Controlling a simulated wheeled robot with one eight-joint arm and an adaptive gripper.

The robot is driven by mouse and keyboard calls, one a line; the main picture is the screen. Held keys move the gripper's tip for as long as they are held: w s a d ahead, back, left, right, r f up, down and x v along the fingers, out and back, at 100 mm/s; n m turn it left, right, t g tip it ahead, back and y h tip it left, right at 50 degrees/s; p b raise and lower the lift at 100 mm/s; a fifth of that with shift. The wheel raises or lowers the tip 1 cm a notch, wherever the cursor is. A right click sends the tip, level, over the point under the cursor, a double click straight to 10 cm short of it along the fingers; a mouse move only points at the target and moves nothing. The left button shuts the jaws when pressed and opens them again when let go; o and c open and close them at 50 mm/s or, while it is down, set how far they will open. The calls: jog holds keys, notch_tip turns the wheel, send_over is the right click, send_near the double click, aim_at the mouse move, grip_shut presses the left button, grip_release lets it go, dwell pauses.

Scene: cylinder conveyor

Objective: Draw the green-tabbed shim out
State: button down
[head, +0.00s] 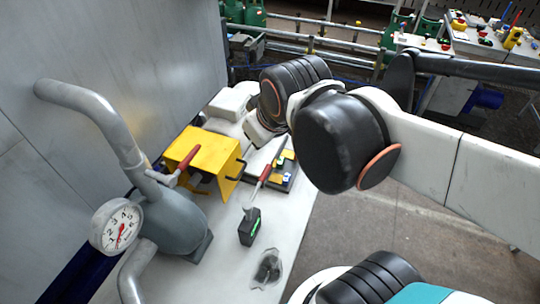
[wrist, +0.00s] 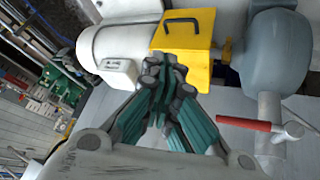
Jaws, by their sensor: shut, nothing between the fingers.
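My gripper (wrist: 166,72) is shut and empty in the wrist view, its fingertips together in front of the white motor and the yellow guard. In the head view my arm covers much of the upper middle, and I cannot make out the fingers. A dark tray (head: 284,182) with small yellow and blue pieces lies on the white bench right of the yellow guard. I cannot pick out a green-tabbed shim for sure. A small dark block with a green face (head: 250,227) stands farther forward on the bench, apart from my gripper.
The yellow guard (head: 205,153) with a black handle stands between the white motor (wrist: 118,45) and the grey pump (head: 172,220). A red-handled valve (wrist: 245,124), pipes and a gauge (head: 117,226) crowd the left. A red-handled tool (head: 263,174) lies near the tray. The front bench is mostly clear.

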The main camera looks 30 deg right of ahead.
jog(key=w+d+n+h, duration=0.1)
jog(key=w+d+n, duration=0.4)
jog(key=w, duration=0.4)
jog(key=g+y+b, duration=0.2)
jog(key=g+y, duration=0.2)
send_over(282, 165)
notch_tip(282, 165, down, 20)
jog(key=f, duration=0.1)
jog(key=b+x, duration=0.1)
jog(key=x, duration=0.2)
jog(key=b+x, duration=0.1)
jog(key=x, duration=0.2)
jog(key=w+x, duration=0.1)
jog(key=x, duration=0.2)
jog(key=shift+w+a+r+b, duration=0.1)
jog(key=shift+a+r+b, duration=0.05)
jog(key=shift+a+b, duration=0.25)
jog(key=shift+d, duration=0.1)
jog(key=s+d, duration=0.1)
jog(key=s, duration=0.1)
jog(key=s+d+b, duration=0.1)
jog(key=s+d, duration=0.1)
jog(key=shift+s+d, duration=0.1)
jog(key=shift+s, duration=0.05)
jog(key=shift+r, duration=0.15)
